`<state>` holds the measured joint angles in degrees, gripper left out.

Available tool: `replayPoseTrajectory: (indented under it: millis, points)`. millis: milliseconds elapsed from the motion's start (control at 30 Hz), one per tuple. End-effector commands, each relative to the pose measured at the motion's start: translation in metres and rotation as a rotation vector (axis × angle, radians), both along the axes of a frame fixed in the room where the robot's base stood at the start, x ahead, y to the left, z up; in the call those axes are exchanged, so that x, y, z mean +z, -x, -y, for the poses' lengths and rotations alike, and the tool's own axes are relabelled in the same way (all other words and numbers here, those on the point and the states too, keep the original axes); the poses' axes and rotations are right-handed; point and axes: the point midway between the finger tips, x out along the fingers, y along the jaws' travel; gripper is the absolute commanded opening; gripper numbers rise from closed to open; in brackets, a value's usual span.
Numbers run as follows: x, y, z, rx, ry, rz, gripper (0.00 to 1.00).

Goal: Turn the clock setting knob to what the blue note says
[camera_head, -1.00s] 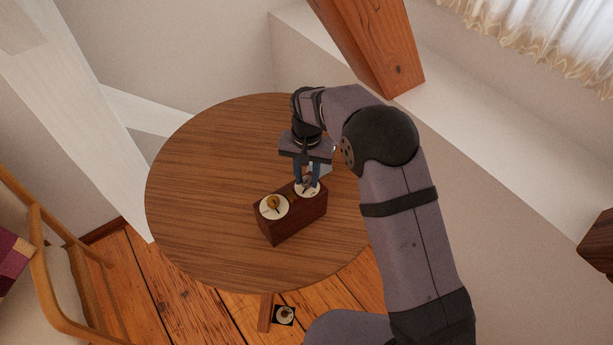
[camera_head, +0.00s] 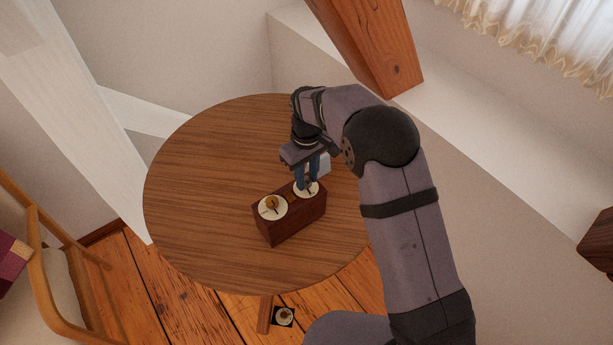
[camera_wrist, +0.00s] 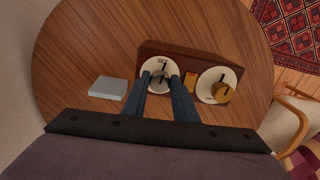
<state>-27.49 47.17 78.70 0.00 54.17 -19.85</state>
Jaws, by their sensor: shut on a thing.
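A dark reddish wooden box (camera_head: 290,222) stands on the round table and has two white dials on its upper face. The dial marked SET (camera_wrist: 158,63) has a grey knob (camera_wrist: 160,77) at its middle. My gripper (camera_head: 307,186) is shut on this knob, one blue finger on each side; the fingers partly cover the dial. The other dial (camera_wrist: 207,84) has a brass knob (camera_wrist: 222,92), apart from my gripper. A pale blue-grey note (camera_wrist: 108,88) lies on the table beside the box; my gripper partly hides it in the head view (camera_head: 322,164). Its writing is not readable.
The round wooden table (camera_head: 200,200) is mostly clear to the left of the box. A timber brace (camera_head: 375,45) slants down behind my arm. A chair (camera_head: 45,255) stands at the left. A small dark item with a round top (camera_head: 284,316) is below the table's front edge.

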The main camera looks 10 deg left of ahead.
Motion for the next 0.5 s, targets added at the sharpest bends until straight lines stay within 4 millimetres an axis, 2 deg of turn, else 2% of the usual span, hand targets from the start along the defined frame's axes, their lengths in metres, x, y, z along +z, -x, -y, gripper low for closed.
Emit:
replayPoseTrajectory:
  millis: [200,500]
  points:
    - [0.0011,-0.0012,-0.0001,0.116,-0.002,0.003,0.03]
    - [0.0012,-0.0015,-0.0001,0.18,-0.002,0.003,0.03]
